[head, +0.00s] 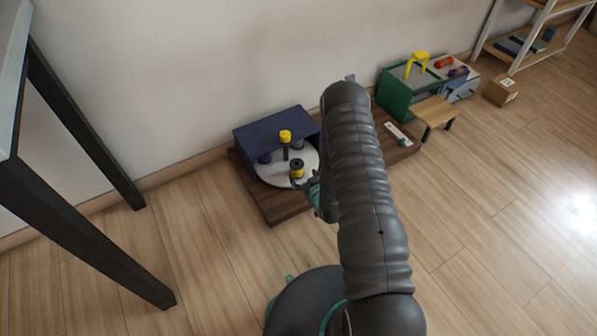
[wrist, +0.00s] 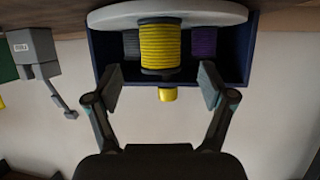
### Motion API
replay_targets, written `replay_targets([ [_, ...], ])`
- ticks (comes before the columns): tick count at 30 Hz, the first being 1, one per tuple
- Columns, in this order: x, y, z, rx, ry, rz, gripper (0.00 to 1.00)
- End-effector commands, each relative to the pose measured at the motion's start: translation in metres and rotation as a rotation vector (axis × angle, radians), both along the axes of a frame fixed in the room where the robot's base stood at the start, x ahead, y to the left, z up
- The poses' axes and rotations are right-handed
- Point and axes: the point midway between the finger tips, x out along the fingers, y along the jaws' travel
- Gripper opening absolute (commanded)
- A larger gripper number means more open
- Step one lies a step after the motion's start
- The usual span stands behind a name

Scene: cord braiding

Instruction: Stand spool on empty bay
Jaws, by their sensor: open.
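A yellow spool with dark ends (head: 297,170) stands upright near the front edge of a white round plate (head: 272,178). In the wrist view, which looks upside down, the yellow spool (wrist: 160,45) shows between and beyond the fingers of my gripper (wrist: 161,85). The gripper is open, with a gap on both sides of the spool. In the head view my gripper (head: 310,184) is just right of the spool, partly hidden by my arm. A purple spool (head: 264,157) and a grey spool (head: 298,144) stand farther back. I cannot make out an empty bay.
A dark blue housing (head: 270,128) backs the plate, and a yellow-topped post (head: 285,137) rises near it. All rest on a brown board (head: 286,209). A green box (head: 395,95) and a small wooden stool (head: 433,110) stand to the right. Front floor is clear.

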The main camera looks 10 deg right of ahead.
Motion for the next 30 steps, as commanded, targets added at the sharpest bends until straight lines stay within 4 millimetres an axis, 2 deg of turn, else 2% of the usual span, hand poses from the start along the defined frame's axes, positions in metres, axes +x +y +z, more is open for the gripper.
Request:
replay_targets([
  [3, -0.02, -0.004, 0.008, 0.001, 0.002, 0.0, 0.82],
  [9, -0.04, -0.007, 0.017, -0.001, 0.001, 0.0, 0.82],
  [13, -0.041, -0.008, 0.023, -0.005, 0.002, 0.002, 0.82],
  [16, -0.031, -0.01, 0.038, -0.02, 0.014, 0.001, 0.82],
  [20, -0.012, -0.014, 0.074, -0.053, 0.048, 0.0, 0.82],
  [24, 0.004, -0.018, 0.118, -0.089, 0.098, -0.011, 0.82],
  [30, 0.012, -0.022, 0.185, -0.132, 0.169, -0.035, 0.82],
])
